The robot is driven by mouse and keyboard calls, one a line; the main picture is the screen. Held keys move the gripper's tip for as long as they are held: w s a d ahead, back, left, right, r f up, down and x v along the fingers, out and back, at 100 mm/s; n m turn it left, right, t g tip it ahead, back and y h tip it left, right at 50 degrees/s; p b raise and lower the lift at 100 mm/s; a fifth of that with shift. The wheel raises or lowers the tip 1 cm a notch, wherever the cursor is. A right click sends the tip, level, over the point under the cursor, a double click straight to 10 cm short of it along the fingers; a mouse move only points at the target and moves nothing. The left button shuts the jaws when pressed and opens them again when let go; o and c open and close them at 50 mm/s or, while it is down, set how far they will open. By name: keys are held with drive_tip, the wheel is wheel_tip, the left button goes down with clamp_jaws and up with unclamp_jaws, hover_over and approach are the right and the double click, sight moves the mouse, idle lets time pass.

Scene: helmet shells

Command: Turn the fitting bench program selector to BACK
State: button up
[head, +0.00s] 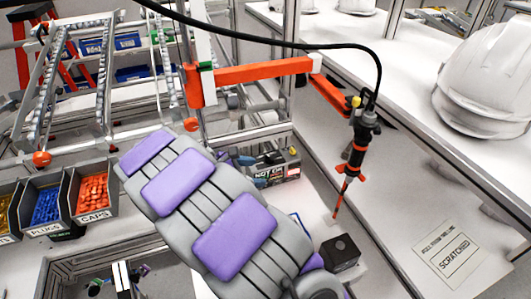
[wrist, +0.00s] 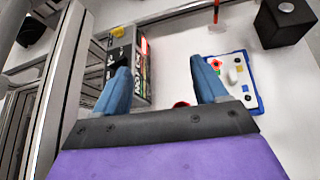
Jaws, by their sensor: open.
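My gripper (wrist: 160,64) shows in the wrist view with its two blue fingers spread wide and nothing held between them. I see no readable BACK marking, so I cannot tell for certain which thing is the program selector. A white panel with a blue edge (wrist: 240,96) lies just right of the right finger and carries a red knob-like part and a white part. A black box with a pale round top part (wrist: 288,22) stands beyond it; it also shows in the head view (head: 340,252). My purple and grey arm hides much of the bench in the head view.
A labelled box (head: 275,166) stands by the left finger. A red-tipped tool (head: 355,150) hangs from an orange boom (head: 262,70). Bins of caps (head: 92,193) and plugs (head: 46,206) stand left. A white helmet (head: 485,80) sits right.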

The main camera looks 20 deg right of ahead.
drive_tip(key=w+a+f+n+t+p, duration=0.1)
drive_tip(key=w+a+n+t+p, duration=0.1)
drive_tip(key=w+a+n+t, duration=0.3)
drive_tip(key=g+b, duration=0.2)
approach(269, 157)
drive_tip(key=shift+h, duration=0.4)
drive_tip(key=x, duration=0.8)
drive_tip(key=shift+w+f, duration=0.1)
drive_tip(key=shift+f, duration=0.35)
drive_tip(key=c, duration=1.1)
